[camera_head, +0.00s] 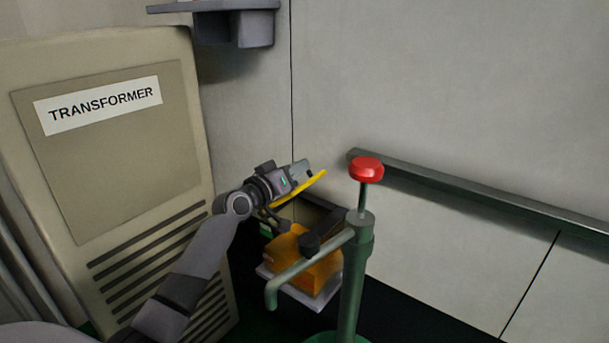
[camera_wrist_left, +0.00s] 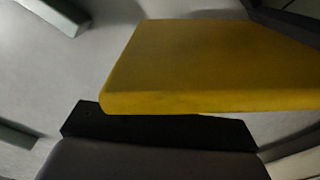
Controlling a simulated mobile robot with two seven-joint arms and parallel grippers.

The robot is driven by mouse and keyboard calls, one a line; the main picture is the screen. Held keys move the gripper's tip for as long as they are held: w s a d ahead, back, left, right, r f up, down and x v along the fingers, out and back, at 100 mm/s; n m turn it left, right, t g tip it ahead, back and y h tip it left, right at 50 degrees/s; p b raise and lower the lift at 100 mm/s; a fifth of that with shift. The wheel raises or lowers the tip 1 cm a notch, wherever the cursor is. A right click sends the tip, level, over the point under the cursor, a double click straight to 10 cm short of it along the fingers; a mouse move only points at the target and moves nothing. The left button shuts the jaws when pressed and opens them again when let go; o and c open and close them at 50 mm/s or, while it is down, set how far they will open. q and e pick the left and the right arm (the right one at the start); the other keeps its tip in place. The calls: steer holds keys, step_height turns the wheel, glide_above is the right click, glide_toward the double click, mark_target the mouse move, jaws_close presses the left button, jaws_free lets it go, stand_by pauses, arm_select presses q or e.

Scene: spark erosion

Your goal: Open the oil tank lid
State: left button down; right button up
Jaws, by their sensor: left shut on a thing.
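The yellow oil tank lid (camera_head: 306,186) stands raised and tilted above the oil tank (camera_head: 305,268), an orange-yellow box low by the wall. The tank's top opening shows under the lid; its inside is mostly hidden. My left gripper (camera_head: 303,173) is at the lid and shut on it. In the left wrist view the lid (camera_wrist_left: 215,65) is a broad yellow plate in front of the dark gripper parts. How the fingertips meet the lid is hard to see. My right gripper is not in view.
A green hand pump post (camera_head: 354,280) with a red knob (camera_head: 366,169) stands in front of the tank, its spout crossing it. A beige transformer cabinet (camera_head: 195,150) is at the left. A rail (camera_head: 470,195) runs along the wall. A grey shelf (camera_head: 235,22) hangs above.

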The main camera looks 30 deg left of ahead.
arm_select(q)
steer(key=a+f+n+b, duration=0.1)
steer(key=a+n+b, duration=0.1)
steer(key=a+n, duration=0.8)
steer(key=shift+w+a+n+b, duration=0.35)
steer(key=shift+w+a+n, duration=0.05)
steer(key=shift+n, duration=0.1)
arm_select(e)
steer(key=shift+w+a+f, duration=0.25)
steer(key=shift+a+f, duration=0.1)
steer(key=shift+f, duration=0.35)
arm_select(q)
steer(key=shift+f, duration=0.1)
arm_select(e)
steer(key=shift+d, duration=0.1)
arm_select(q)
steer(key=c, duration=1.3)
jaws_free()
steer(key=shift+o, duration=0.7)
steer(key=shift+r, duration=0.2)
